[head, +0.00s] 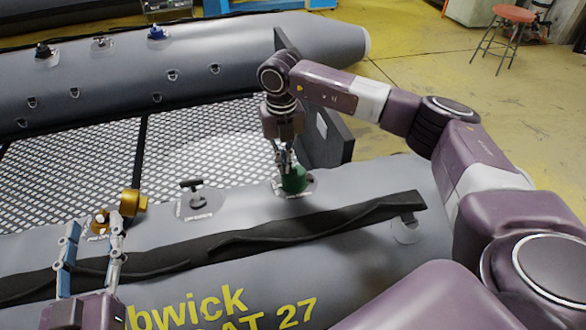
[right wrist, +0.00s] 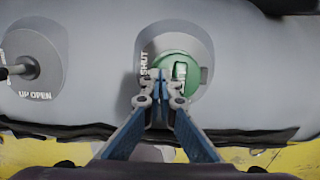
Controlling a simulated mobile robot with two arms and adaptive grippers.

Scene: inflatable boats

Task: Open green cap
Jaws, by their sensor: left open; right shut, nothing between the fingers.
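The green cap (head: 294,179) sits on a round grey valve fitting on top of the near boat tube. It also shows in the right wrist view (right wrist: 183,68), next to a white "SHUT" marking. My right gripper (head: 284,160) is at the cap, coming down from above. In the right wrist view its blue fingers (right wrist: 161,90) are closed together at the cap's lower left edge, with nothing between them; I cannot tell whether they touch it. My left gripper (head: 94,236) is open and empty at the lower left, just in front of a gold-yellow cap (head: 132,202).
A black T-shaped valve handle (head: 192,192) stands between the two coloured caps. A black strap (head: 300,233) runs along the near tube (head: 370,265). The boat's mesh floor (head: 205,150) and far tube (head: 190,62) lie behind. A red stool (head: 512,14) stands far right on open yellow floor.

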